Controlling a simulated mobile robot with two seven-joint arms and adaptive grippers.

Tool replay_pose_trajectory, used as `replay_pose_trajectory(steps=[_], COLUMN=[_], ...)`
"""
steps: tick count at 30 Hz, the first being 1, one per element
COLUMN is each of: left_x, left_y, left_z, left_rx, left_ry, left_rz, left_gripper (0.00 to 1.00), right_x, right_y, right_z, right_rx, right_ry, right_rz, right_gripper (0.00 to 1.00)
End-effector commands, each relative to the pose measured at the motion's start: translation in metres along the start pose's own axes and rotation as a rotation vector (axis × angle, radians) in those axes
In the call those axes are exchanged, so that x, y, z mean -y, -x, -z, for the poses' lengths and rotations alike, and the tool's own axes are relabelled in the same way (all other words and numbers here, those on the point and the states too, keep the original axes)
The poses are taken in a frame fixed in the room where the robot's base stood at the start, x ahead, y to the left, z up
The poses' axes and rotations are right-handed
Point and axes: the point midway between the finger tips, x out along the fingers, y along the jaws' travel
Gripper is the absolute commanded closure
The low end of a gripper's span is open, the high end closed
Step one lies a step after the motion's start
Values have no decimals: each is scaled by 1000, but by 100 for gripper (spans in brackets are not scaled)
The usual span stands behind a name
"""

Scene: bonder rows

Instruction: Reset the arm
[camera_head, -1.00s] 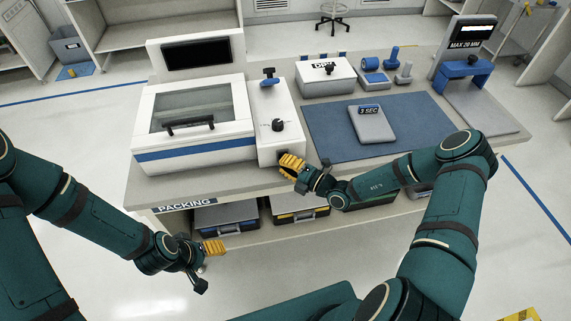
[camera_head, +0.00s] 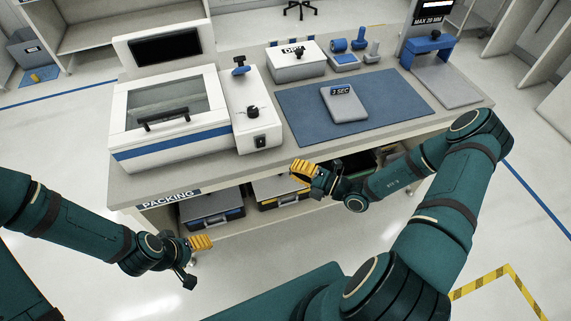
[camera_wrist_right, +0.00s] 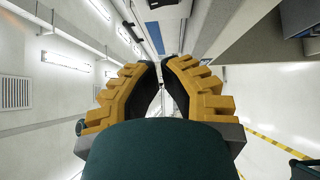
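My right gripper (camera_head: 303,173) has yellow fingers and hangs in front of the bench's front edge, over the lower shelf. In the right wrist view its two fingers (camera_wrist_right: 160,68) curve in until their tips nearly meet, with only a thin gap and nothing held between them. My left gripper (camera_head: 201,242) is low at the left, in front of the bench and apart from it. Its yellow fingers show as one block, so its opening cannot be made out. Both arms are bent and touch nothing that I can see.
The packing bench (camera_head: 170,185) carries a white lidded machine (camera_head: 165,115), a control box with knob (camera_head: 256,120), a blue mat (camera_head: 395,108) and a grey pad marked 3 SEC (camera_head: 345,104). Cases (camera_head: 212,207) sit on the lower shelf. Floor in front is clear, with hazard tape (camera_head: 490,276) at right.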

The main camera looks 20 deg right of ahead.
Motion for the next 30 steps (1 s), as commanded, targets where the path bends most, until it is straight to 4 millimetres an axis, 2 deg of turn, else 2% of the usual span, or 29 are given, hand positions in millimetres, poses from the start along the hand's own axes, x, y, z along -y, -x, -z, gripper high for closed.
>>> replay_pose_trajectory(steps=[20,23,25,28,30], left_x=[0,1,2,5,7], left_y=[-1,-3,-7,-14,-19], left_z=[0,0,-1,-3,-4], left_rx=[0,0,1,4,6], left_ry=[0,0,-1,-1,-2], left_rz=[0,0,0,1,2], left_gripper=[30,30,30,30,30], right_x=[0,4,10,25,41], right_y=[1,-7,-14,-15,-3], right_z=[4,27,58,120,161], right_rx=[-19,-119,-260,-571,-829], right_ry=[12,79,184,442,691], right_rz=[4,32,66,107,105], right_gripper=[100,100,100,100,100])
